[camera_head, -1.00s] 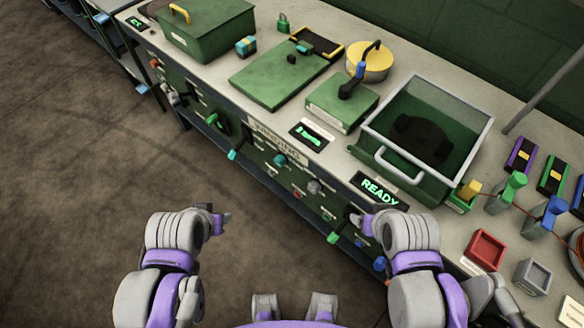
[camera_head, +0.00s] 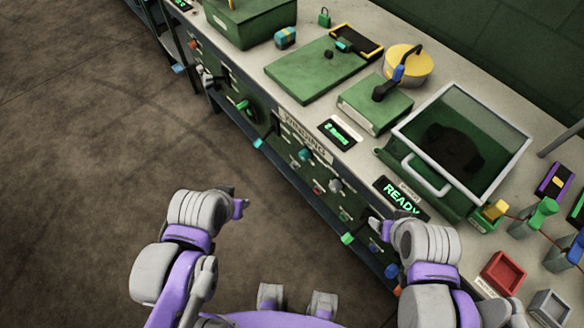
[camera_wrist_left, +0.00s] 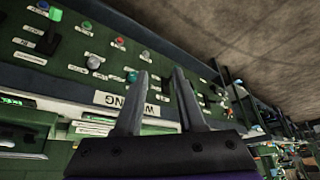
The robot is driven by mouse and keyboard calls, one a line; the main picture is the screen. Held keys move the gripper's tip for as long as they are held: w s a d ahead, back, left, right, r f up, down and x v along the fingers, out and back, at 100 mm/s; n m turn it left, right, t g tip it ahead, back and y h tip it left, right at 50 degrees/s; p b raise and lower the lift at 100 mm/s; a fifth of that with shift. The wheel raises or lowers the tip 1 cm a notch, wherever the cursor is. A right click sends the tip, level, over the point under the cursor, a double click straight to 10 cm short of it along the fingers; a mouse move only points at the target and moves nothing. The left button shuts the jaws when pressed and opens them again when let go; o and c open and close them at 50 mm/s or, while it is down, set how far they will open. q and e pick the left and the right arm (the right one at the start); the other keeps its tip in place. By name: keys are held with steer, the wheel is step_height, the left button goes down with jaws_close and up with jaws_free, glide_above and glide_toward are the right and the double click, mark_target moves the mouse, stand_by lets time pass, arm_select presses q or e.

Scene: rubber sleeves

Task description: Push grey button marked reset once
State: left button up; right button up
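A round grey button (camera_head: 335,185) sits on the green front panel (camera_head: 290,150) of the bench, below the "WINDING" sign. It also shows in the left wrist view (camera_wrist_left: 94,62), left of the fingers. Labels beside the panel's controls are too small to read. My left gripper (camera_head: 240,207) is over the floor, left of the panel and apart from it. Its two fingers (camera_wrist_left: 159,72) are spread with nothing between them. My right gripper (camera_head: 375,224) is close to the lower right of the panel, below the READY display (camera_head: 401,197); its fingers are not clear.
Red, teal and green knobs and levers surround the grey button, including a teal lever (camera_head: 304,154) and a green lever (camera_head: 347,238) that stick out. A glass-lidded box (camera_head: 460,150) stands on the bench top. The floor (camera_head: 90,150) at left is clear.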

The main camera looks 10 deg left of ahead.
arm_select(q)
jaws_close()
stand_by(1.4)
